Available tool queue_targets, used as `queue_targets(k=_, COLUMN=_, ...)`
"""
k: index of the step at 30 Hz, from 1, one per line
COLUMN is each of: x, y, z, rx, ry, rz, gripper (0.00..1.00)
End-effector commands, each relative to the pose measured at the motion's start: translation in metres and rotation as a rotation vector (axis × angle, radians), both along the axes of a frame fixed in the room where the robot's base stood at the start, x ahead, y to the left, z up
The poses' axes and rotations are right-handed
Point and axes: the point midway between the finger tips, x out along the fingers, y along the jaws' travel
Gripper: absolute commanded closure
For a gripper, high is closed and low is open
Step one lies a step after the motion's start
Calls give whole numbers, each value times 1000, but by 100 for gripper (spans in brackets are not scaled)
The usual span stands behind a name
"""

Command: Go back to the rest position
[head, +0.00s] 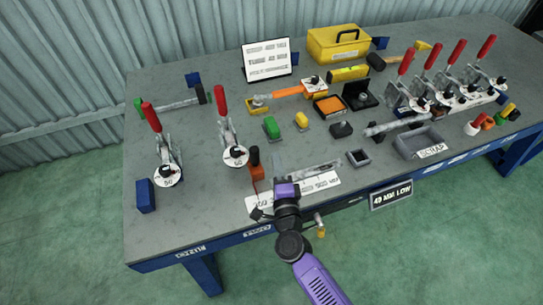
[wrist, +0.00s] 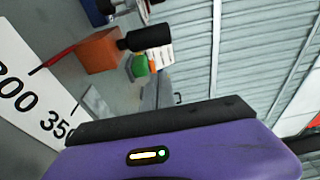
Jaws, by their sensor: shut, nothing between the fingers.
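My gripper (head: 280,172) is over the front edge of the workbench (head: 215,215) in the head view, above the white ruler plate (head: 322,181). It is shut and empty. The purple arm reaches up to it from the bottom. In the wrist view the purple gripper body fills the bottom, and part of the number plate (wrist: 30,90) shows at the left. An orange block with a black-handled tool (head: 256,168) stands just left of the gripper, close to it; the orange block also shows in the wrist view (wrist: 98,52).
Toggle clamps with red handles stand at the left (head: 163,150), mid-left (head: 230,135) and right (head: 405,85). A grey scrap tray (head: 418,138), a yellow toolbox (head: 337,45) and a white sign (head: 267,62) are on the bench. A hanging sign (head: 390,195) is on the front edge. Green floor in front is clear.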

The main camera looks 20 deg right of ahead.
Motion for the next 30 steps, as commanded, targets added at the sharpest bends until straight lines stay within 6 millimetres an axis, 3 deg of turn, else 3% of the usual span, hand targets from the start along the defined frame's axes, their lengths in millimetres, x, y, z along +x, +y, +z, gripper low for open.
queue_targets(k=3, x=-26, y=3, z=-1, rx=2, ry=0, rz=-3, gripper=100)
queue_targets(k=10, x=-58, y=8, z=0, rx=1, ry=-1, rz=-6, gripper=100)
queue_targets(k=25, x=-65, y=13, z=3, rx=-50, ry=1, rz=10, gripper=100)
queue_targets(k=30, x=-69, y=20, z=44, rx=-243, ry=-56, rz=50, gripper=100)
